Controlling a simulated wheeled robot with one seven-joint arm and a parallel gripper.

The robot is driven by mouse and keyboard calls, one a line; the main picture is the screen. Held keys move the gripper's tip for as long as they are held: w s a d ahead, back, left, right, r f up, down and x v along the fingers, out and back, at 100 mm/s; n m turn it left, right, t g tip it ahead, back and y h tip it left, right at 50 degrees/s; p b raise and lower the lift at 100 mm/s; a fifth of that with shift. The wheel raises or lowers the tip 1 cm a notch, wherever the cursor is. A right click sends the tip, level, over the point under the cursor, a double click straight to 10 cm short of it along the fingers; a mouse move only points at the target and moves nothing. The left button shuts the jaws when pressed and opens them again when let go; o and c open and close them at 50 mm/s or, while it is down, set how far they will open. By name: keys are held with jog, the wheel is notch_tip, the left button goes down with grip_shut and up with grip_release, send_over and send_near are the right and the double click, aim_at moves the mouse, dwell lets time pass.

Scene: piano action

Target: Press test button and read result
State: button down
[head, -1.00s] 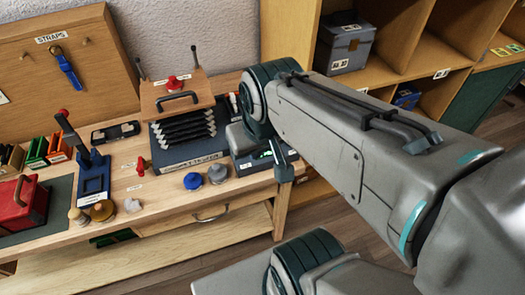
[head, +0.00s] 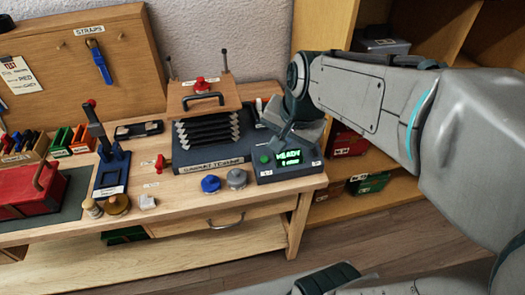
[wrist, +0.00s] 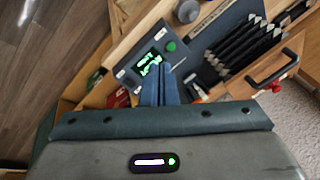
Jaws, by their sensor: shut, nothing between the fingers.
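The tester box (head: 266,177) is a dark unit at the bench's front right corner. Its lit green display (head: 289,158) seems to read "READY", with a smaller line below that I cannot read surely. A round green button (head: 265,158) is left of the display; the button also shows in the wrist view (wrist: 171,46). My gripper (head: 282,133) is above the box, near the display's upper edge. In the wrist view my gripper (wrist: 160,68) has its blue fingers together and empty, overlapping the display's edge, a little off the button. I cannot tell whether they touch the box.
A bellows (head: 208,130) with a red knob and handle stands left of the box. Blue (head: 210,184) and grey (head: 237,178) knobs sit in front. A blue lever press (head: 111,165) and red case (head: 30,191) are farther left. Shelves (head: 410,190) stand at right.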

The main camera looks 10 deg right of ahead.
aim_at(265, 160)
jog(key=w+d+f+m+b, duration=0.1)
jog(key=w+f+m+b, duration=0.2)
jog(key=w+f+m, duration=0.2)
jog(key=w+m, duration=0.2)
jog(key=w, duration=0.1)
jog(key=shift+d+f+m+b, duration=0.15)
jog(key=shift+f+m+b, duration=0.15)
jog(key=shift+w+f, duration=0.1)
jog(key=x, duration=0.7)
jog(key=b+x, duration=0.1)
jog(key=x, duration=0.5)
jog(key=shift+w+f, duration=0.3)
jog(key=shift+w, duration=0.05)
jog(key=shift+b, duration=0.3)
jog(key=shift+b+x, duration=0.55)
jog(key=shift+x, duration=0.2)
jog(key=shift+s+f, duration=0.1)
jog(key=shift+f, duration=0.25)
jog(key=p+v, duration=0.4)
jog(key=v, duration=1)
jog(key=shift+r+p, duration=0.3)
